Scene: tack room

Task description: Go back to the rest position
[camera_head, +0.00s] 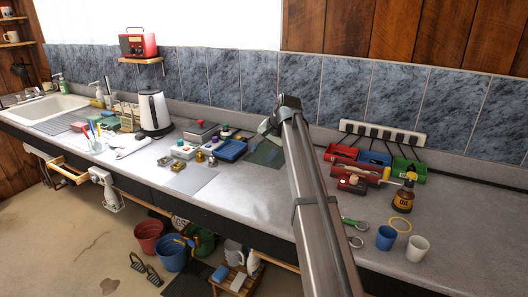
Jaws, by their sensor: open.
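My arm reaches up from the lower right over the grey counter (310,220). My gripper (268,127) is at its far end, above the back of the counter near the tiled wall. It is small and partly hidden by the arm's end, and it is open. I see nothing held in it. It looks apart from the objects around it, though its height above the counter is hard to judge.
Left of my arm are a blue tray (230,149), a white kettle (154,111) and small jars. To the right are a green bin (408,169), an oil bottle (404,196), a blue cup (386,237) and a white cup (417,248). A power strip (382,133) lines the wall.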

